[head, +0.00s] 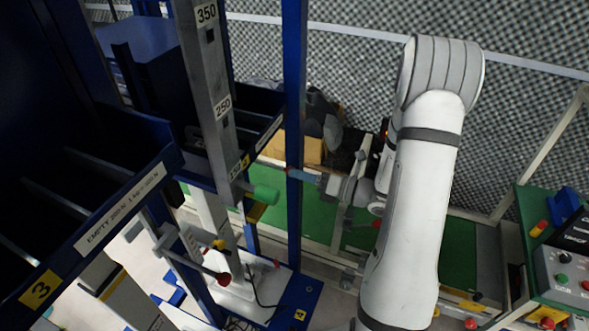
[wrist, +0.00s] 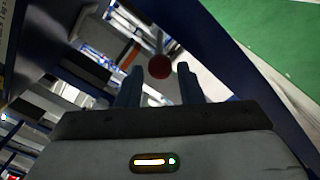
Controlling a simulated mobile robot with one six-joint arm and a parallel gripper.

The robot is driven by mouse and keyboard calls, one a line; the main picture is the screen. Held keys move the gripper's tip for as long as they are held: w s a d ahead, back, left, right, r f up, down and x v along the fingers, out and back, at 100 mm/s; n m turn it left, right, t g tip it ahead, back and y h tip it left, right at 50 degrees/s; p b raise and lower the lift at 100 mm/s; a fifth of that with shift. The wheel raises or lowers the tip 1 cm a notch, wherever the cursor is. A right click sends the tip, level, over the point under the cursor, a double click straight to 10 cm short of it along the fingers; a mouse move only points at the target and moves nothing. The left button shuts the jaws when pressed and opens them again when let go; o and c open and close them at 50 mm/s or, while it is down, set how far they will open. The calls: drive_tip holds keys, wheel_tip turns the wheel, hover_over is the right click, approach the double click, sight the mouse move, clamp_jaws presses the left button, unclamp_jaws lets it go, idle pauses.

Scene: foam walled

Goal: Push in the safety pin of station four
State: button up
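A red ball knob (head: 224,278) sits at the end of a short rod on the post fixture, low and left of centre in the head view. A yellow label 4 (head: 300,314) is on the blue base beside it. I cannot tell for sure that this knob is the safety pin. My gripper (head: 298,174) points left near the blue upright, above and to the right of the red knob. In the wrist view my two fingers stand apart with nothing between them, and a red ball (wrist: 159,68) shows beyond the gap.
A blue upright (head: 294,130) stands close to my fingertips. A grey post (head: 209,90) marked 350 and 250 carries a green knob (head: 266,194). A blue shelf rack (head: 120,215) with a yellow label 3 fills the left. A control box (head: 565,275) is at the right.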

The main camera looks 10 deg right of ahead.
drive_tip(key=shift+x, duration=1.5)
drive_tip(key=shift+c, duration=0.3)
clamp_jaws()
